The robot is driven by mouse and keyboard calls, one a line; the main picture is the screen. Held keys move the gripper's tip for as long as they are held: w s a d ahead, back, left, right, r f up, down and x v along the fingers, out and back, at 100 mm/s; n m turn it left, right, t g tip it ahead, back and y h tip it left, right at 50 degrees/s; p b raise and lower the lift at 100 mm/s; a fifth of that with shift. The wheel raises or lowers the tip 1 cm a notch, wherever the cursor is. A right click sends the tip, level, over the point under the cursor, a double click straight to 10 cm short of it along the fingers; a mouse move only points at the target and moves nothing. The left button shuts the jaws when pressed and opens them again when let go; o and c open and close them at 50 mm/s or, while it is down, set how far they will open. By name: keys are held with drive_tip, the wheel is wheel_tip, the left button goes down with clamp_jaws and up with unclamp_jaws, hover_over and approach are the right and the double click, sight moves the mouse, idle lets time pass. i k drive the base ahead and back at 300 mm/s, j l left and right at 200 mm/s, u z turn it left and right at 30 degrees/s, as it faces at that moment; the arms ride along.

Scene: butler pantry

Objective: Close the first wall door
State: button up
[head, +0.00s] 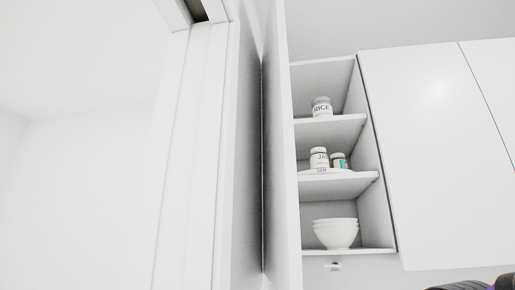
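A tall white panel (281,150) stands nearly edge-on at the left of an open wall cabinet (375,165). It looks like the cabinet's door swung open toward me, though its hinge is not clear to see. The cabinet's shelves are exposed. To the right, closed white wall doors (430,150) have flat fronts. My gripper is not in view; only a dark piece, probably of my arm, shows at the bottom right corner.
A rice jar (321,107), a jam jar (319,158), a smaller jar (338,161) and white bowls (336,234) stand on the shelves. A white door frame (190,160) rises close by at the left, with a bright opening beyond it.

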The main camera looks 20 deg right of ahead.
sight(282, 258)
drive_tip(key=k+j+z, duration=0.15)
drive_tip(key=j, duration=0.2)
drive_tip(key=k+j+z, duration=0.15)
drive_tip(key=j, duration=0.2)
drive_tip(key=k+j+z, duration=0.2)
drive_tip(key=k+u, duration=0.1)
drive_tip(key=k, duration=0.25)
